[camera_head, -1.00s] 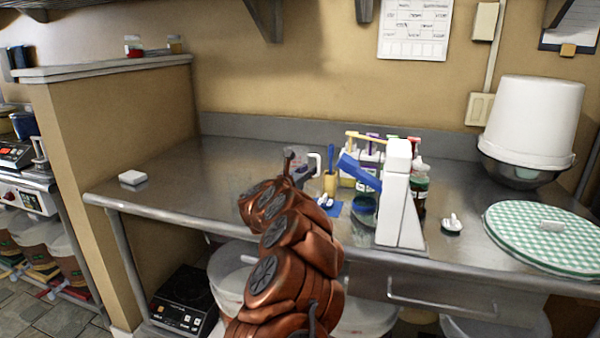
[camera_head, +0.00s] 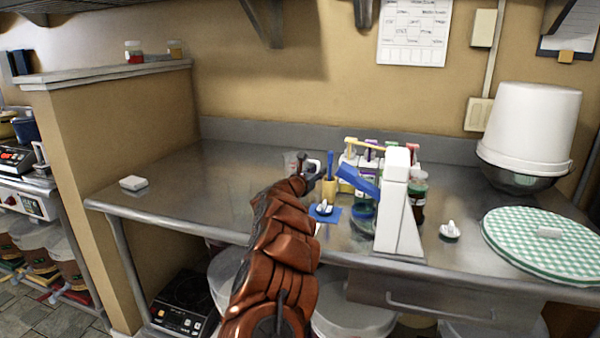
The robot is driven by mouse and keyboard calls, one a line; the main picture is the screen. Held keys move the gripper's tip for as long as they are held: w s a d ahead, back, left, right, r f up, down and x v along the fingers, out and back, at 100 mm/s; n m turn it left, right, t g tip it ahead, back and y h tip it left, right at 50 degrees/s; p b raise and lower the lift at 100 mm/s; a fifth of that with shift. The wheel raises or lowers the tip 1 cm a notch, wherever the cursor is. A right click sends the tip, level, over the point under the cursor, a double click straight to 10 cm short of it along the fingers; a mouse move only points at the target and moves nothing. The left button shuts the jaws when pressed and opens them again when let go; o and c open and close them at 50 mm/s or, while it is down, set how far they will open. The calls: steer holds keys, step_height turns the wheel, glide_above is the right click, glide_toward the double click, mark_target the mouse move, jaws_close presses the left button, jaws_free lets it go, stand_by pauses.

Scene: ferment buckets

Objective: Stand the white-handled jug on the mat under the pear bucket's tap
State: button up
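A clear jug with a white handle (camera_head: 296,158) stands on the steel counter (camera_head: 215,180), partly hidden behind my gripper. My gripper (camera_head: 307,168) is at the end of my copper-coloured arm, at or just in front of the jug. It is small and dark here, so I cannot tell whether its fingers are open or touch the jug. Several translucent buckets (camera_head: 67,252) stand low at the far left, with coloured items at their feet. I cannot tell which is the pear bucket, and no tap or mat under it is clear.
Right of my gripper are a yellow cup with a blue brush (camera_head: 329,188), a white stand with a blue arm (camera_head: 397,205) and a bottle rack. A checked round lid (camera_head: 545,243) and white bucket (camera_head: 532,125) are at right.

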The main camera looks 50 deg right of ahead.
steer(key=shift+w+d, duration=0.1)
steer(key=shift+d, duration=0.2)
jaws_close()
stand_by(0.4)
